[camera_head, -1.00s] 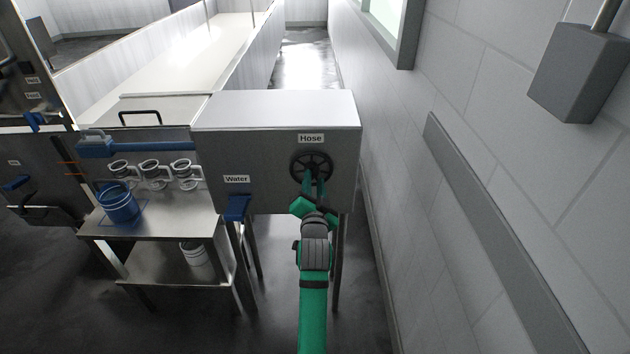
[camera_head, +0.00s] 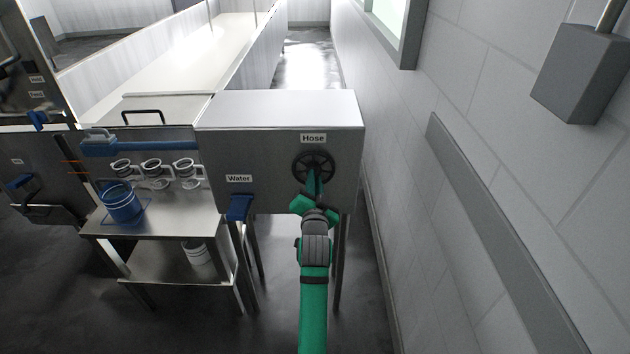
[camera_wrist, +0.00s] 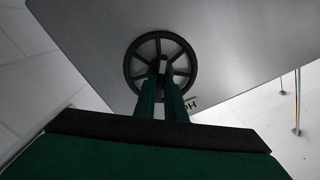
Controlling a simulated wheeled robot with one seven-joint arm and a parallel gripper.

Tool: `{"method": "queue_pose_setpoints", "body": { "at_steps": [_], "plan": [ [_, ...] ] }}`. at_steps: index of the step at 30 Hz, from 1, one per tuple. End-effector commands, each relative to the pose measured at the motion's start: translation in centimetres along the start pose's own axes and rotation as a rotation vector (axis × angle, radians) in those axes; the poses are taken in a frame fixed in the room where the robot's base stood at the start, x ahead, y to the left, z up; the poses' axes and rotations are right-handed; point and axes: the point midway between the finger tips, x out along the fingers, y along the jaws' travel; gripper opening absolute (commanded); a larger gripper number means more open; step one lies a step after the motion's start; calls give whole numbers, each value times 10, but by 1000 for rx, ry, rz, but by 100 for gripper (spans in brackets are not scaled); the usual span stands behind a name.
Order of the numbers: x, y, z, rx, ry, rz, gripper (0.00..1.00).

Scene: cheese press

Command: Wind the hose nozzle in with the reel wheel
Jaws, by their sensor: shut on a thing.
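The black spoked reel wheel (camera_head: 314,166) is on the front of the steel box (camera_head: 215,150), under the label "Hose" (camera_head: 313,138). My green gripper (camera_head: 314,185) reaches the wheel from below and in front. In the wrist view the wheel (camera_wrist: 135,63) faces the camera, and my gripper's two fingers (camera_wrist: 161,84) are close together at its middle, shut on a part of it near the hub. The fingers hide that part. The hose nozzle is not in view.
A blue water lever (camera_head: 238,208) sits on the box's left side under the label "Water". A steel table (camera_head: 165,222) with a blue bucket (camera_head: 121,204) stands left. A white bucket (camera_head: 194,253) is on its lower shelf. A block wall (camera_head: 440,180) runs close on the right.

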Motion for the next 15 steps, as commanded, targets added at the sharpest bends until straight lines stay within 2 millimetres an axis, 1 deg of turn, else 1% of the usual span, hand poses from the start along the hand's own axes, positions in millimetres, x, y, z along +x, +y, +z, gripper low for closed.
{"method": "queue_pose_setpoints", "body": {
  "at_steps": [8,15],
  "plan": [
    [1,1,-3,-178,4,2,0],
    [1,-3,0,-403,2,0,0]
  ]
}}
